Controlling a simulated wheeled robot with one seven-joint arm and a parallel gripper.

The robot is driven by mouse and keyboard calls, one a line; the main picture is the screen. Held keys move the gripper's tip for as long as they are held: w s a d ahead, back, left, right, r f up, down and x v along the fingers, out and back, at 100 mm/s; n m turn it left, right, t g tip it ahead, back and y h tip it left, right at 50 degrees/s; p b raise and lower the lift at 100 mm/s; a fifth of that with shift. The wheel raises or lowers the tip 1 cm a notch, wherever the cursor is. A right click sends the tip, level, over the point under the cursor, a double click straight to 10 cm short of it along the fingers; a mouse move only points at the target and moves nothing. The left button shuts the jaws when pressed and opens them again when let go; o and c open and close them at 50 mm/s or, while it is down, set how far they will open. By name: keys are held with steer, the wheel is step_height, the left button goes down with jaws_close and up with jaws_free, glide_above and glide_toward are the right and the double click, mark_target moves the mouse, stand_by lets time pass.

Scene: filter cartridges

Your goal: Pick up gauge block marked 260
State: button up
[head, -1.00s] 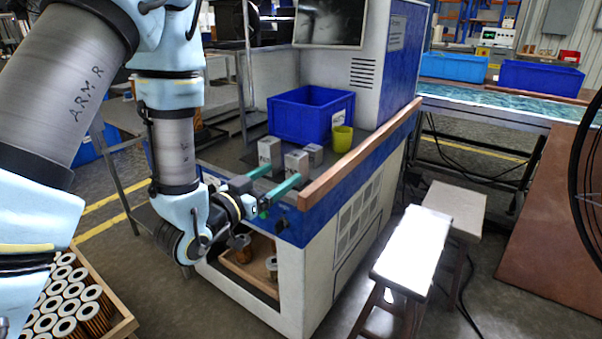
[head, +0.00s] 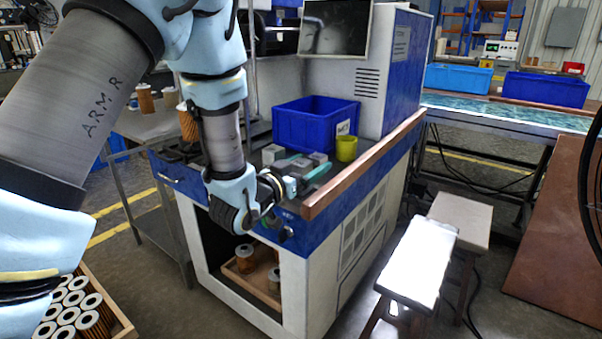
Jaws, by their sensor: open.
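Several small grey gauge blocks stand close together on the machine's worktop. One grey block (head: 269,153) is at the left, and another (head: 318,158) is at the back right. A third block (head: 302,166) is nearer, between the teal fingers of my gripper (head: 305,166). The gripper is open, with its fingers level and one on each side of this nearer block. I cannot tell whether they touch it. The gripper hides part of the blocks. The number markings are too small to read, so I cannot tell which is 260.
A blue bin (head: 303,124) and a yellow-green cup (head: 346,148) stand behind the blocks. A wooden rail (head: 365,165) edges the worktop at right. Filter cartridges sit in a tray (head: 259,281) inside the machine and in a crate (head: 118,322) at lower left.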

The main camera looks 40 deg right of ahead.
steer(key=shift+d, duration=0.1)
jaws_close()
stand_by(0.7)
